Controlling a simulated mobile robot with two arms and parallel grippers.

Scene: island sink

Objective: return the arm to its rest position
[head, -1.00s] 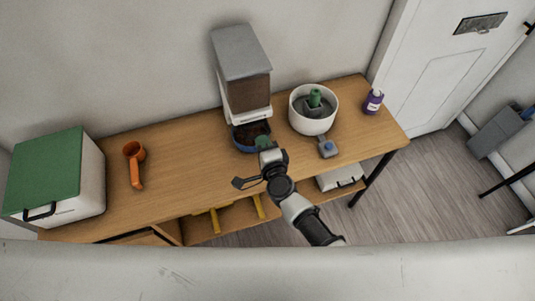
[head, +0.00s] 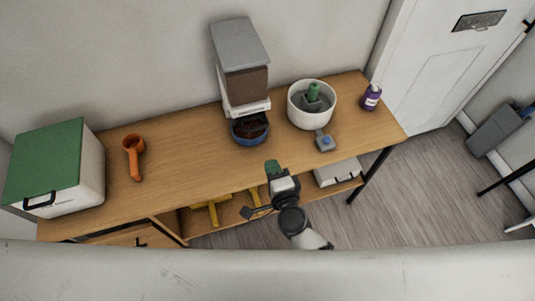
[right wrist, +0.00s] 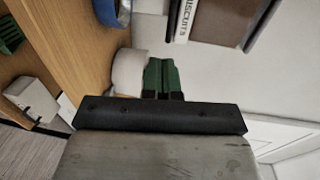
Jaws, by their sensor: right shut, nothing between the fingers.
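My left gripper is not in view.
Yellow objects (head: 211,212) sit on the shelf below.

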